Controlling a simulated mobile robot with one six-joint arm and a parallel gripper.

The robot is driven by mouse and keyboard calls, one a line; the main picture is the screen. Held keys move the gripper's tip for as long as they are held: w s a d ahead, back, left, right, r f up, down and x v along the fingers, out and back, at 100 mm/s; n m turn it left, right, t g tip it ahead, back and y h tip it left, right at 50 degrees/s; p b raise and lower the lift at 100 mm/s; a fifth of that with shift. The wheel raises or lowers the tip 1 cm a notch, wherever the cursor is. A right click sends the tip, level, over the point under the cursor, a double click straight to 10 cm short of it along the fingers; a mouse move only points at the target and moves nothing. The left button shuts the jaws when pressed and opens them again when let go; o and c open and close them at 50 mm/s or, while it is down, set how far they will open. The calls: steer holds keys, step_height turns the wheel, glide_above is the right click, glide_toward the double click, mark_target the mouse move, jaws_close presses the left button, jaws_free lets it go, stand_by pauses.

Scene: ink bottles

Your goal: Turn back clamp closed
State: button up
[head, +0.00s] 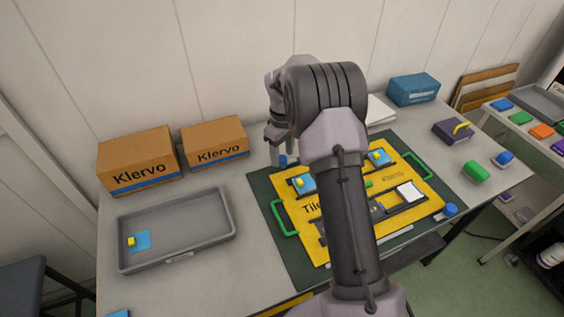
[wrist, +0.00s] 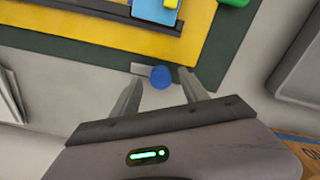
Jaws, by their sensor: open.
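The back clamp's blue knob (wrist: 161,78) shows in the wrist view at the edge of the dark green mat (wrist: 90,55). A short pale bar (wrist: 140,69) reaches left from it, roughly along the mat edge. My gripper (wrist: 159,82) is open, with one finger on each side of the knob; I cannot tell whether either touches it. In the head view my gripper (head: 279,150) is at the back of the yellow board (head: 290,213), and the blue knob (head: 283,160) is just under the fingers. My arm hides the board's middle. A second blue knob (head: 450,210) stands at the board's front right.
A grey tray (head: 178,258) with a blue-and-yellow piece is at left. Two Klervo boxes (head: 137,160) stand behind it. A green handle (head: 284,218) sticks up from the board's left side. Bare table lies between tray and mat.

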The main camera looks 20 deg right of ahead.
steer(key=shift+f, duration=0.75)
steer(key=shift+c, duration=0.2)
jaws_close()
